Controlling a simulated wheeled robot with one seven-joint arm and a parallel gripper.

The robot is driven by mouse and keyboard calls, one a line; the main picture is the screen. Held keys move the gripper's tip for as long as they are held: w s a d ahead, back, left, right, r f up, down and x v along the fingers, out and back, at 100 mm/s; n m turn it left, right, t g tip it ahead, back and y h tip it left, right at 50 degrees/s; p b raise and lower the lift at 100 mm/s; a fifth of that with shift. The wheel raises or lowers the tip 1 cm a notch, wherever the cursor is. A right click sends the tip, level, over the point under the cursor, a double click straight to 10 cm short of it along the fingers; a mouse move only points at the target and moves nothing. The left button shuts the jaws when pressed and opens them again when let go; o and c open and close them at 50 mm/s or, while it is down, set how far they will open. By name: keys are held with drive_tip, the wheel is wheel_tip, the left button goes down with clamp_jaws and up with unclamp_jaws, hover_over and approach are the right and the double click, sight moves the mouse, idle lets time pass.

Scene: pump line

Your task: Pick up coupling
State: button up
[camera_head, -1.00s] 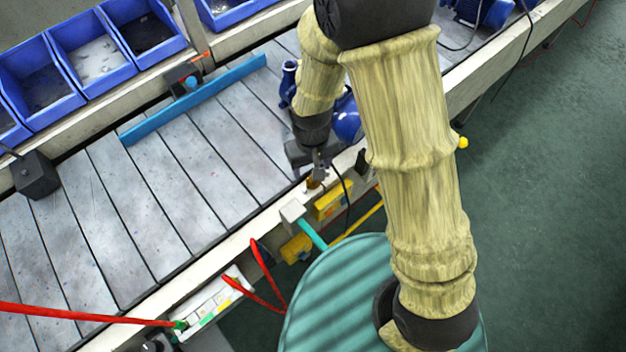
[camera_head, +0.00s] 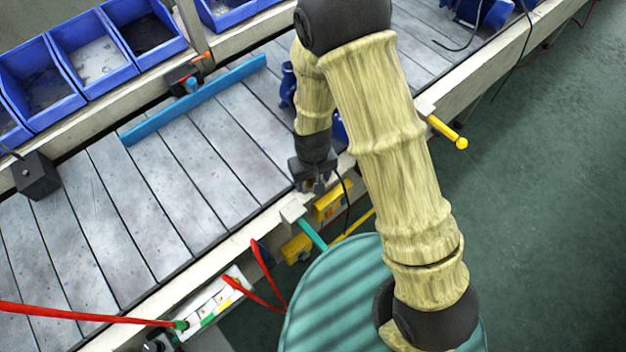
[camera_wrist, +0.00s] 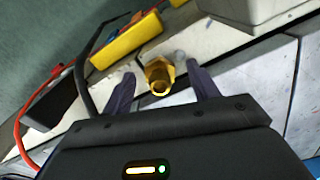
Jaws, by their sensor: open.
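The coupling (camera_wrist: 160,76) is a brass, hex-bodied fitting with a round open end. In the wrist view it sits on the pale rail at the conveyor's edge, between the two dark fingers of my gripper (camera_wrist: 157,88). The fingers are spread, with a gap on each side of the coupling, and I see no contact. In the head view my gripper (camera_head: 316,187) is low over the near rail of the conveyor, and the coupling is mostly hidden there by the gripper.
A yellow box (camera_head: 333,200) hangs on the rail's outer side beside a black cable. A blue pump (camera_head: 339,128) stands behind my arm. The conveyor slats (camera_head: 150,205) at left are clear.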

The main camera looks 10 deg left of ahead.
idle(0.5)
drive_tip(key=c, duration=1.1)
wheel_tip(320, 180, up, 10)
drive_tip(key=shift+f, duration=0.1)
idle(0.4)
